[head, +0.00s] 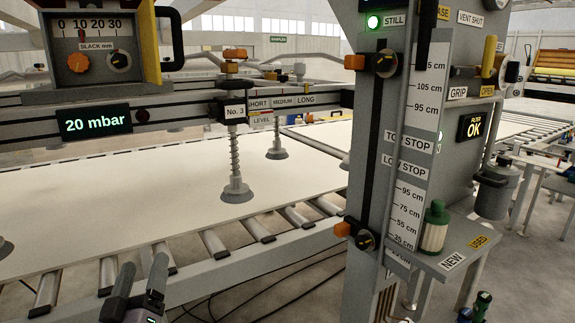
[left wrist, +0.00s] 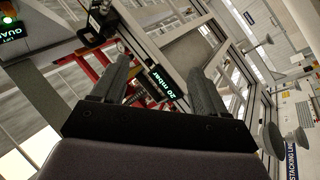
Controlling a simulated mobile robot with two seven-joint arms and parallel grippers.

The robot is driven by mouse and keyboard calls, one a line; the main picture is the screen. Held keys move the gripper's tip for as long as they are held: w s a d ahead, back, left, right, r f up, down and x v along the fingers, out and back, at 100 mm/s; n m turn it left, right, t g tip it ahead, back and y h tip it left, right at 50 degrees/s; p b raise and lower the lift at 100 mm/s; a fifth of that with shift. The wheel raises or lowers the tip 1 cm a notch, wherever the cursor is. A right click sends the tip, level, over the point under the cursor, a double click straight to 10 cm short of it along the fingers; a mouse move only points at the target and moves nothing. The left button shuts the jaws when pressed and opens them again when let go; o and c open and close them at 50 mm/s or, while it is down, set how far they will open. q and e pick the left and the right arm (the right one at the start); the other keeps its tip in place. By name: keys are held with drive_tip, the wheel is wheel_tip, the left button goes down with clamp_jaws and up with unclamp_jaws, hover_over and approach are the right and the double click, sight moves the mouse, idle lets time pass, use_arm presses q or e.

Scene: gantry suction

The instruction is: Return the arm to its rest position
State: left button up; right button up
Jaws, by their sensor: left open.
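My left gripper (head: 140,270) is at the bottom left of the head view, in front of the roller conveyor's near edge. It is open, with its two fingers apart and nothing seen between them. In the left wrist view its two dark fingers (left wrist: 162,75) stand wide apart, and the 20 mbar display (left wrist: 167,83) shows in the gap behind them. I cannot tell the distance from the fingers to that display. My right gripper is not seen in either view.
A white panel (head: 120,200) lies on the conveyor rollers (head: 105,276) under a suction cup (head: 236,190). The grey mast (head: 365,130) with height scales stands right of centre. A small shelf (head: 455,240) holds a green-topped filter (head: 434,228). Dark cables lie on the floor.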

use_arm(q)
drive_tip(key=s+d+f+m+g+h+p, duration=0.1)
drive_tip(key=s+d+f+m+g, duration=0.1)
drive_tip(key=s+f+g, duration=0.2)
drive_tip(key=s+d+f+m+g+h+p, duration=0.1)
drive_tip(key=s+d+f+m+g, duration=0.1)
drive_tip(key=s+f, duration=0.9)
drive_tip(key=s+d+f+m+g+h+p, duration=0.1)
drive_tip(key=s+d+f+m+g+h, duration=0.1)
drive_tip(key=s+f+m+g, duration=0.2)
drive_tip(key=s+f+g, duration=0.2)
drive_tip(key=s+f, duration=0.2)
drive_tip(key=f, duration=0.2)
drive_tip(key=shift+s+f, duration=0.2)
drive_tip(key=shift+f, duration=0.2)
